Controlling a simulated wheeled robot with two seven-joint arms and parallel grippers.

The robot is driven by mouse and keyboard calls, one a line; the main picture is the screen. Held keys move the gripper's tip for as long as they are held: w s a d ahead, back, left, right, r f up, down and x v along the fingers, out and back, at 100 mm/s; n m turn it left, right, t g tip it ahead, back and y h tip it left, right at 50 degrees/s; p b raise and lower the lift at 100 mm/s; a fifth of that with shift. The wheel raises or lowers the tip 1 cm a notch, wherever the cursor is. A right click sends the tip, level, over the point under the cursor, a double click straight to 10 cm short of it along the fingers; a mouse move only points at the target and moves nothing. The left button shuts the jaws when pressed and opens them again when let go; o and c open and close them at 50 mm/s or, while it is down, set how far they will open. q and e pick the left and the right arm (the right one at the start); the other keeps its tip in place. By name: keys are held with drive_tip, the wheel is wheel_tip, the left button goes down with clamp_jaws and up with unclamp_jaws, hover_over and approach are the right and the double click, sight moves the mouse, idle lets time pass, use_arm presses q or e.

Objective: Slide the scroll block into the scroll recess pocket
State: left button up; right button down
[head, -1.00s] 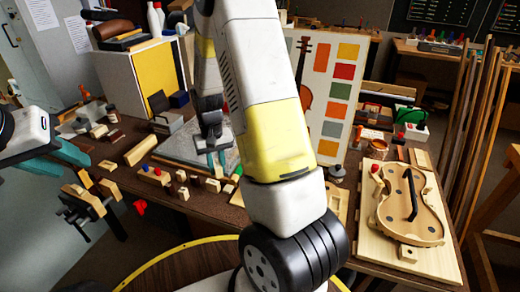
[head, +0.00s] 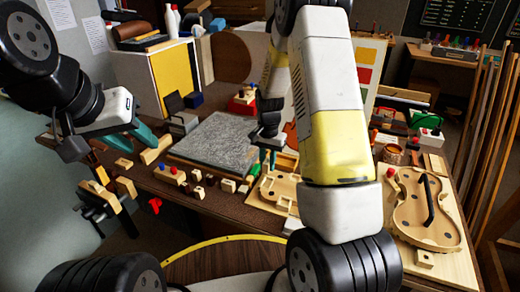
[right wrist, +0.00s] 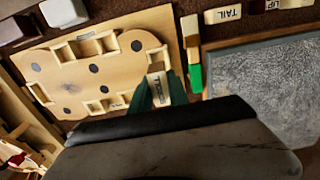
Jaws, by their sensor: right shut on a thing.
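My right gripper (head: 267,158) points down at the back of a pale violin-shaped form (head: 268,190). In the right wrist view its teal fingers (right wrist: 162,92) are shut on a pale block (right wrist: 158,84) with dark lettering, apparently the scroll block. The block is at the right end of the form (right wrist: 80,88). The scroll recess pocket seems to be at this end, but fingers and block hide it. I cannot tell whether the block is inside it. My left gripper (head: 145,134) is raised at the left, away from the form; its finger gap is unclear.
A green-ended wooden piece (right wrist: 193,62) lies beside the right fingers, with a grey slab (right wrist: 265,85) beyond. A second violin-shaped body (head: 430,215) lies at the right. Several small blocks stand along the bench front.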

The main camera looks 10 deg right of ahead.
drive_tip(key=shift+f, duration=2.5)
drive_tip(key=shift+f, duration=0.75)
drive_tip(key=c, duration=1.2)
unclamp_jaws()
wheel_tip(320, 180, up, 8)
drive_tip(key=shift+f, duration=0.15)
